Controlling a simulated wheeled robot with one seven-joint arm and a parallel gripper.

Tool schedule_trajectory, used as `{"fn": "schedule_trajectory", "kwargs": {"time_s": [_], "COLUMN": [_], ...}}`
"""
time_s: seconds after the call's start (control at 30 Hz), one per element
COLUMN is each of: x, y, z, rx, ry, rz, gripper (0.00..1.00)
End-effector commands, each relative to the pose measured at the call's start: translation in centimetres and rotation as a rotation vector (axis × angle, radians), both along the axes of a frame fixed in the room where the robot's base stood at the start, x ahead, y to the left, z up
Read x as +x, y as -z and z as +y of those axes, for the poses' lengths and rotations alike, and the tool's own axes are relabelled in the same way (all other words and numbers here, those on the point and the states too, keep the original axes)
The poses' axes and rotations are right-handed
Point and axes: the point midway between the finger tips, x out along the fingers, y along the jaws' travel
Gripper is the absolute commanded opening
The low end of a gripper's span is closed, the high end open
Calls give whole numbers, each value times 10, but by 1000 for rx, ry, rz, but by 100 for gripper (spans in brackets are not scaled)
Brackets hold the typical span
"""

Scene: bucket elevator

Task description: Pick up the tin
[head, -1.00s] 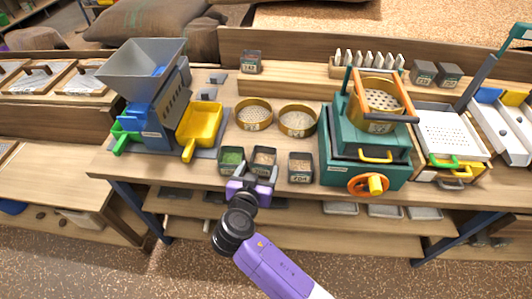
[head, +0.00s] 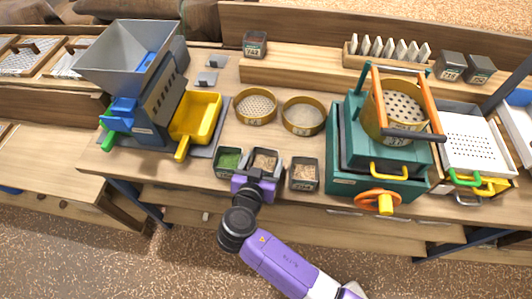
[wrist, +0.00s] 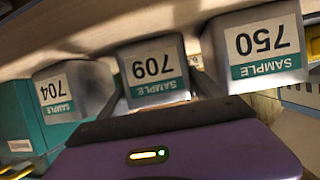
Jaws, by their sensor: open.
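Three grey sample tins stand in a row at the bench's front edge: a tin with green contents (head: 229,160), a middle tin with tan contents (head: 265,161) and a right tin with tan contents (head: 304,174). My gripper (head: 256,174) is open at the front of the middle tin. Its dark fingers appear on either side of that tin in the wrist view; contact cannot be told.
Two round sieves (head: 256,106) (head: 303,115) lie behind the tins. A blue-grey hopper machine (head: 150,95) with a yellow tray (head: 196,117) is left; a teal machine (head: 350,180) with an orange handwheel (head: 378,202) is close right. More tins (head: 255,43) (head: 450,66) stand on the rear shelf.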

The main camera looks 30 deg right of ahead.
Motion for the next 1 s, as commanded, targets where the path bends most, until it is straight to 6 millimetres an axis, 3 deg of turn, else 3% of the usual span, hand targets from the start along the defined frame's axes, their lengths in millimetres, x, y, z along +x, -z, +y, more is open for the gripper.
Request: {"fn": "schedule_trajectory", "kwargs": {"time_s": [0.3, 0.5, 0.6, 1.0], "x": [-2, -2, -1, -1], "y": [1, 1, 1, -9], "z": [1, 1, 1, 1], "rx": [0, 0, 0, 1], "ry": [0, 0, -1, -1], "rz": [0, 0, -2, -4], "gripper": [75, 35, 20, 20]}}
